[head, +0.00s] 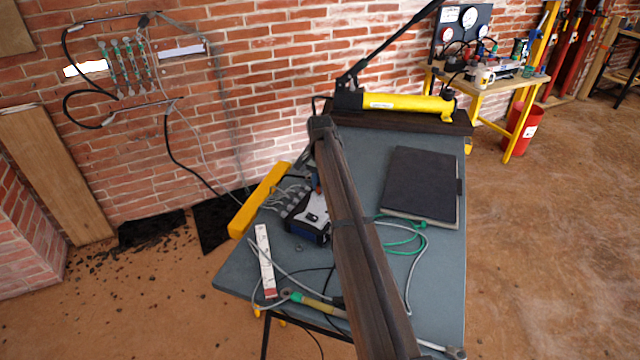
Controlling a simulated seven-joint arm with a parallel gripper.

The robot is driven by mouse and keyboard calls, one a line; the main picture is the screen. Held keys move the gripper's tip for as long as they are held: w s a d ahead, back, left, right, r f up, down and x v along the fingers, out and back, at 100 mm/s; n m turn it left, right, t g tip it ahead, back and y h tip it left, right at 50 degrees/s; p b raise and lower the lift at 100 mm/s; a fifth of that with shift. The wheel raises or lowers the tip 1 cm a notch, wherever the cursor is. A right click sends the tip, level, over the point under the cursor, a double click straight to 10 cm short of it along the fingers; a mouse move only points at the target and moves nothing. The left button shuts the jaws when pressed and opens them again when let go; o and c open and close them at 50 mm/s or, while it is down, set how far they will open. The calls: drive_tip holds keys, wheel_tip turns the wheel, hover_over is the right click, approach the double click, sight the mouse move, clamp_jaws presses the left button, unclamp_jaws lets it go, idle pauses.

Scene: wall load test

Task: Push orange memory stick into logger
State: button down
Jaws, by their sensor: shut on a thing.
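The logger (308,222), a small dark blue box with a pale top, sits on the grey table left of my arm. Grey connectors and cables crowd its left side. My arm crosses the table from the bottom and bends down at its far end. My gripper (315,184) shows only as a small part just above the logger's back edge, mostly hidden by my arm. It is shut on the orange memory stick (318,188), of which a tiny reddish-orange bit shows. I cannot tell whether the stick touches the logger; its port is hidden.
A yellow spirit-level-like bar (259,199) lies along the table's left edge. A white strip (265,258), loose cables and a green-ended tool (315,302) lie in front. A dark notebook (422,184) lies right; a yellow pump (400,103) stands behind.

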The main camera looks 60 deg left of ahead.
drive_tip(key=shift+f, duration=0.4)
idle(0.7)
drive_tip(key=c, duration=1)
unclamp_jaws()
drive_tip(key=c, duration=0.3)
drive_tip(key=shift+r, duration=0.2)
drive_tip(key=shift+c, duration=0.2)
drive_tip(key=shift+r, duration=3.35)
